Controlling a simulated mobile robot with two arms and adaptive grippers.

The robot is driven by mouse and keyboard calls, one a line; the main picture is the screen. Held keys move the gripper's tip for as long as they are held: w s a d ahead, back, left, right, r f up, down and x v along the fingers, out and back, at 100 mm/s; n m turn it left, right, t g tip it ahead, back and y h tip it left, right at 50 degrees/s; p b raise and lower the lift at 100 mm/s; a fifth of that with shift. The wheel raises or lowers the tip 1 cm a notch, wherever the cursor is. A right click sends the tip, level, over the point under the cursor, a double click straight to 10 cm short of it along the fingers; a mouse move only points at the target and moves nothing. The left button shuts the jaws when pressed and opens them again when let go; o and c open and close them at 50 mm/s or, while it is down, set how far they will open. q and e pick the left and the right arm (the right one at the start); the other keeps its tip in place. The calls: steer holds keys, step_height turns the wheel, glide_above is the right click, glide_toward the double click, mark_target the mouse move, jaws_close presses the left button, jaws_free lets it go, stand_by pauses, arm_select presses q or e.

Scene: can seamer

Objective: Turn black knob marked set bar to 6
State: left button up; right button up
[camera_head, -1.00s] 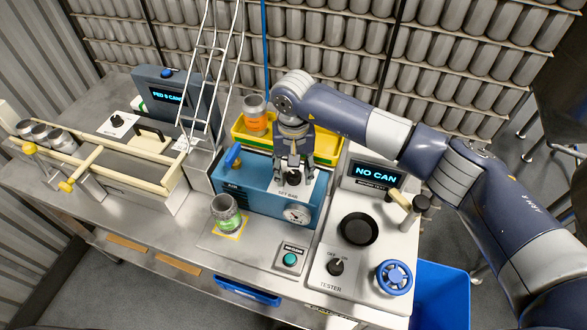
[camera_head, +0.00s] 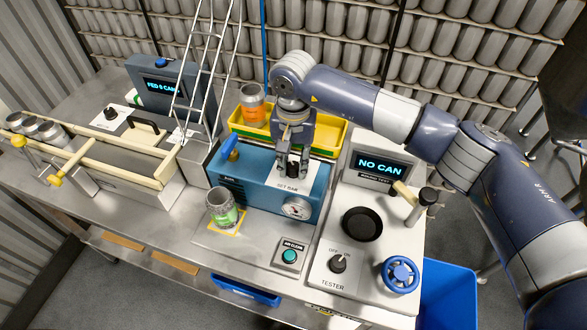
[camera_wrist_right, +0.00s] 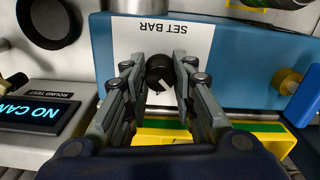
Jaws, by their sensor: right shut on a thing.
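The black set bar knob (camera_wrist_right: 160,72) is on the white SET BAR panel (camera_wrist_right: 181,42) on top of the blue air unit (camera_head: 262,193). My right gripper (camera_head: 291,172) comes down from above with a finger on each side of the knob and is shut on it. The right wrist view shows the fingers (camera_wrist_right: 159,82) against the knob's sides and a pale pointer line on the knob. The scale numbers cannot be read. A round pressure gauge (camera_head: 296,208) sits on the unit's front; its needle is too small to read. My left gripper is not in view.
A blue lever (camera_head: 229,148) stands at the unit's left end. A yellow tray (camera_head: 329,138) lies behind. The tester with its NO CAN screen (camera_head: 381,169) and blue handwheel (camera_head: 400,274) is to the right. A can with green contents (camera_head: 222,210) stands in front.

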steer(key=m+b, duration=0.8)
steer(key=b, duration=0.1)
steer(key=shift+f+b, duration=0.15)
steer(key=shift+b, duration=0.15)
steer(key=m+b, duration=0.2)
steer(key=m, duration=0.1)
steer(key=m+b, duration=0.3)
steer(key=m, duration=0.2)
steer(key=shift+r, duration=0.2)
steer(key=shift+r+m+b, duration=0.1)
steer(key=shift+m+b, duration=0.95)
steer(key=shift+m, duration=1.45)
steer(key=shift+w, duration=0.1)
steer(key=o, duration=1.1)
steer(key=shift+c, duration=0.2)
